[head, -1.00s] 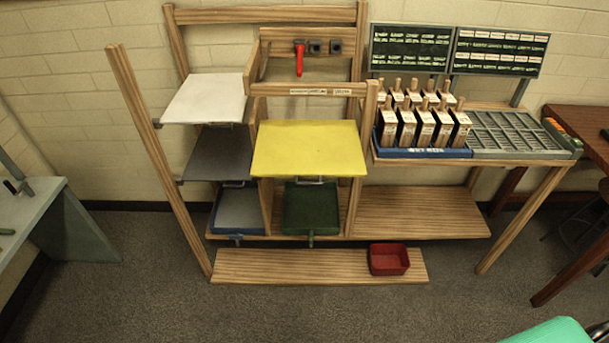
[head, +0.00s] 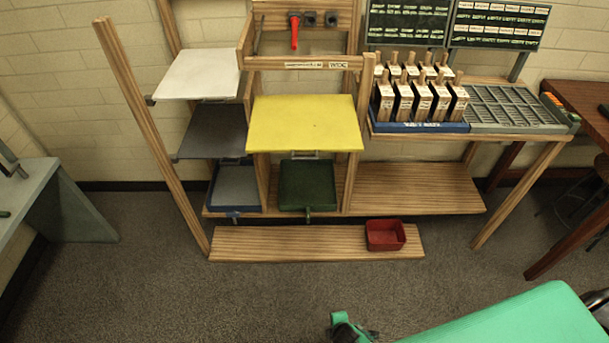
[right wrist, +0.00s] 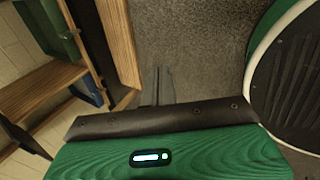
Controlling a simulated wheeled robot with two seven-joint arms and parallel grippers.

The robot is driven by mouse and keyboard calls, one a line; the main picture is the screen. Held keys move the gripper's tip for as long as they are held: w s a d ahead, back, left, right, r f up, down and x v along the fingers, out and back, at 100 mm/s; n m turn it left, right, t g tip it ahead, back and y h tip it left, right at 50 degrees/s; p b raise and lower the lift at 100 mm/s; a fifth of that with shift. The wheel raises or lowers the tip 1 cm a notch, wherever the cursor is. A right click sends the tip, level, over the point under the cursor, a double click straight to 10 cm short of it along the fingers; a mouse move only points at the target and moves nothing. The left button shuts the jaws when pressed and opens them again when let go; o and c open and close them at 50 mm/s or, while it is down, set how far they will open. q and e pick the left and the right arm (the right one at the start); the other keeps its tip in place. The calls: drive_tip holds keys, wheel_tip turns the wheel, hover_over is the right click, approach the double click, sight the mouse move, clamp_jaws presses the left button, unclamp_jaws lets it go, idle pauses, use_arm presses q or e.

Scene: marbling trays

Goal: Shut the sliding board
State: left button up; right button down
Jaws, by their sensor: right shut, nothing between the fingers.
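Several flat boards are in the wooden rack in the head view. A yellow board (head: 305,124) sticks out towards me above a green tray (head: 308,184). To its left are a white board (head: 198,74) and, below it, a dark grey board (head: 213,131). I cannot tell from the pictures which is the sliding board. My right gripper (right wrist: 157,84) is shut and empty in the right wrist view, over the carpet. In the head view my green right arm reaches in at the bottom right, well in front of the rack and touching no board. My left gripper is not in view.
A red bin (head: 386,235) sits on the low front plank (head: 300,243). Wooden blocks stand in a blue tray (head: 420,127) beside a grey compartment tray (head: 515,108). A slanted wooden post (head: 150,135) rises at the rack's left. Carpet in front is clear.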

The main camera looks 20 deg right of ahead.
drive_tip(key=w+a+r+n+t, duration=0.3)
drive_tip(key=w+r+n, duration=0.2)
drive_tip(key=w+r, duration=0.55)
drive_tip(key=n+t+h+b, duration=0.1)
drive_tip(key=n+t+h, duration=0.4)
drive_tip(key=n, duration=0.6)
approach(305, 160)
drive_tip(key=shift+t+y, duration=0.7)
drive_tip(key=x, duration=0.1)
drive_tip(key=p+x, duration=0.1)
drive_tip(key=x, duration=0.1)
drive_tip(key=d+p+x, duration=0.1)
drive_tip(key=x, duration=0.1)
drive_tip(key=shift+f, duration=0.45)
drive_tip(key=shift+w+d+f, duration=0.2)
drive_tip(key=shift+w, duration=0.45)
drive_tip(key=shift+w, duration=0.1)
